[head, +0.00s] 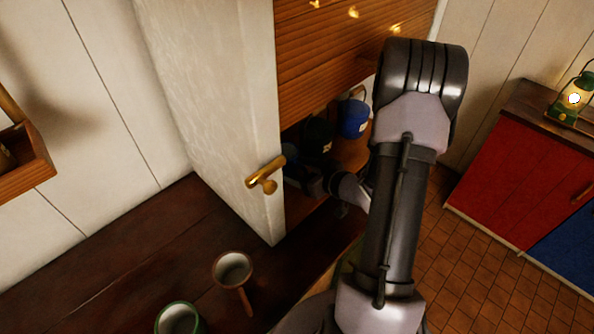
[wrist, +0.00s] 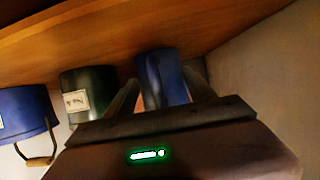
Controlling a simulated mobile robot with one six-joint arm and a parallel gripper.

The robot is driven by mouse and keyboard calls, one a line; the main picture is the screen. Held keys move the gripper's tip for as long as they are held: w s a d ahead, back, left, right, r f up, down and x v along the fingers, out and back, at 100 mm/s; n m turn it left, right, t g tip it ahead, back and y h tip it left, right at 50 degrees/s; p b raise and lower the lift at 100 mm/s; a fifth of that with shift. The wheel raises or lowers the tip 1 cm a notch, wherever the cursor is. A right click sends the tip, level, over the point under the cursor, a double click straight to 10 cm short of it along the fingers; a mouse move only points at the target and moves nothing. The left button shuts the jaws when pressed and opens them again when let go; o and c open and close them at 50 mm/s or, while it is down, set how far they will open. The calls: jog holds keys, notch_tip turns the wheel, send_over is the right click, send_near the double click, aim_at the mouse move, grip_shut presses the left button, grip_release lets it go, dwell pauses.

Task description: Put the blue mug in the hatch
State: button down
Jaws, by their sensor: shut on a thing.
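The hatch is an open cupboard with a wooden floor (head: 352,152), its cream door (head: 225,110) swung open to the left. My arm reaches into it past the door's edge. In the wrist view, which looks upside down, my gripper (wrist: 163,92) is shut on the blue mug (wrist: 162,78), one finger on each side. The mug is inside the hatch, close to the wooden floor; I cannot tell whether it touches. In the head view a bit of the blue mug (head: 290,153) shows beside the door's edge; the rest is hidden.
A dark green labelled canister (wrist: 88,95) stands beside the mug, with a blue handled canister (wrist: 25,112) beyond it. The door has a brass handle (head: 265,177).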

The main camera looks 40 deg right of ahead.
jog(key=shift+r, duration=0.1)
jog(key=shift+c, duration=1.6)
grip_release()
jog(key=shift+r, duration=0.2)
jog(key=p+v, duration=0.3)
jog(key=v, duration=0.9)
